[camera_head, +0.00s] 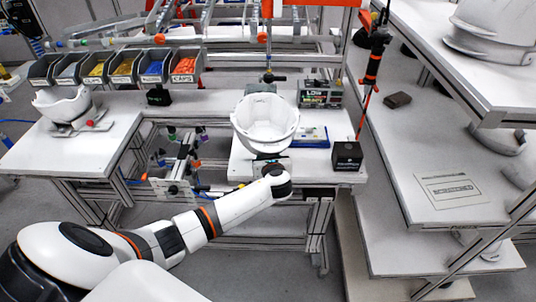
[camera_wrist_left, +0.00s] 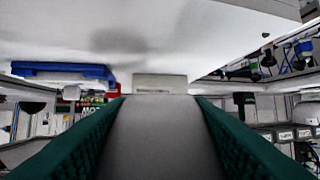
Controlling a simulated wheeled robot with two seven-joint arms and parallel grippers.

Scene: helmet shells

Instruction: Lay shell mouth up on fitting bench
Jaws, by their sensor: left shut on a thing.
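The white helmet shell (camera_head: 266,138) is in the middle of the head view, mouth up, over the fitting bench (camera_head: 310,170). I cannot tell whether it touches the bench top. My left gripper (camera_head: 270,158) is at the near side of the shell, its fingers mostly hidden by the wrist. In the left wrist view, the green finger pads (camera_wrist_left: 158,97) are on both sides of a smooth grey surface, the shell wall (camera_wrist_left: 158,140), and grip it. My right gripper is in neither view.
A blue-and-white tray (camera_head: 312,137), a black box (camera_head: 347,155) and a labelled device (camera_head: 320,94) stand right of the shell. Another white shell (camera_head: 62,106) rests on the left bench. Parts bins (camera_head: 122,68) stand behind. A shelf rack (camera_head: 450,190) stands on the right.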

